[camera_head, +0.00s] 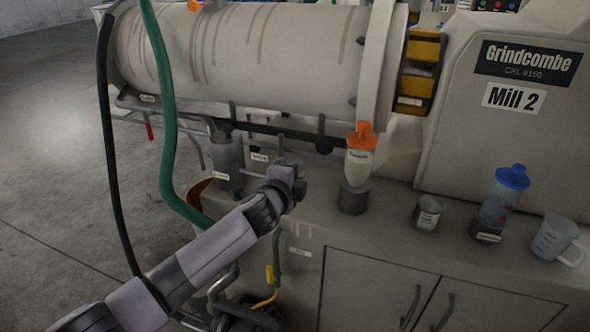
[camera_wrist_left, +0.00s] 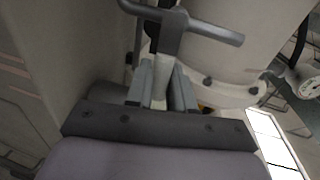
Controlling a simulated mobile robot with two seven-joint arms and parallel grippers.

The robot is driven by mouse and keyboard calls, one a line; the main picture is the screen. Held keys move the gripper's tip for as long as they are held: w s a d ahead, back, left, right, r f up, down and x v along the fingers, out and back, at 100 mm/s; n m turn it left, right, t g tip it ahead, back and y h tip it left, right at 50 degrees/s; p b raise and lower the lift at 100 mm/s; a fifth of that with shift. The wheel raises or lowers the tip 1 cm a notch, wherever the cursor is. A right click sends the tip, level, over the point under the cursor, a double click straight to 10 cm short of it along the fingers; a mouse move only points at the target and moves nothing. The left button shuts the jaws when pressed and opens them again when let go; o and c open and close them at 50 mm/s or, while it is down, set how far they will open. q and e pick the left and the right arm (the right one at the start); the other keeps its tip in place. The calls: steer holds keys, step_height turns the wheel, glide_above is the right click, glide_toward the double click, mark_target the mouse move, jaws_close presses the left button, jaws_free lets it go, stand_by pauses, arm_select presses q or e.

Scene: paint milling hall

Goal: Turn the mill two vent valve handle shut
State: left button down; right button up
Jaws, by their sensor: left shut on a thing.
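My left gripper (camera_head: 292,180) reaches in from the left to the front of the mill, low under its big drum, beside a small white label (camera_head: 260,157). In the left wrist view its two fingers (camera_wrist_left: 163,86) are shut on the vent valve handle (camera_wrist_left: 208,32), a grey metal bar with a round-ended crosspiece. The fingers grip its stem, and the bar sticks out past them to the right. In the head view my gripper and wrist hide most of the handle. My right gripper is in neither view.
The Mill 2 sign (camera_head: 514,98) is on the housing at right. On the bench stand an orange-capped bottle (camera_head: 358,165), a small can (camera_head: 427,213), a blue-lidded bottle (camera_head: 500,200) and a clear jug (camera_head: 555,238). A green hose (camera_head: 166,120) and a black hose (camera_head: 106,130) hang at left.

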arm_select(q)
steer(key=shift+f+m, duration=0.2)
steer(key=shift+m, duration=0.1)
stand_by(0.4)
steer(key=c, duration=1.1)
jaws_free()
steer(key=shift+p+v, duration=0.65)
steer(key=shift+v, duration=2.95)
steer(key=shift+d, duration=0.1)
